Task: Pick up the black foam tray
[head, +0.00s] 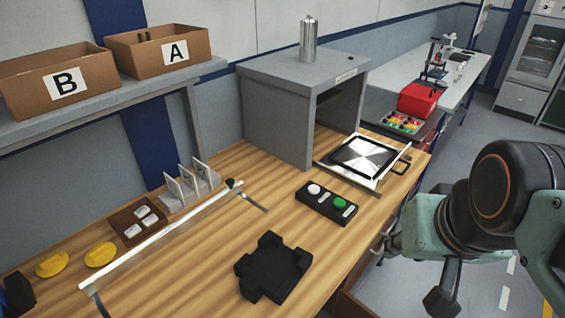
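The black foam tray (273,268) lies flat on the wooden bench top, near the front edge at the lower middle of the head view. It is a dark block with raised corners, notches in its sides and a recessed middle. It looks empty. My arm shows at the right, beyond the bench's front edge and apart from the tray. My gripper's fingers cannot be made out in this view.
A button box (327,203) with white and green buttons sits behind the tray. A metal rail (165,232) runs along its left. A grey housing (300,110) with a pulled-out metal drawer (384,181) stands further back. Boxes B (58,83) and A (158,52) are on a shelf.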

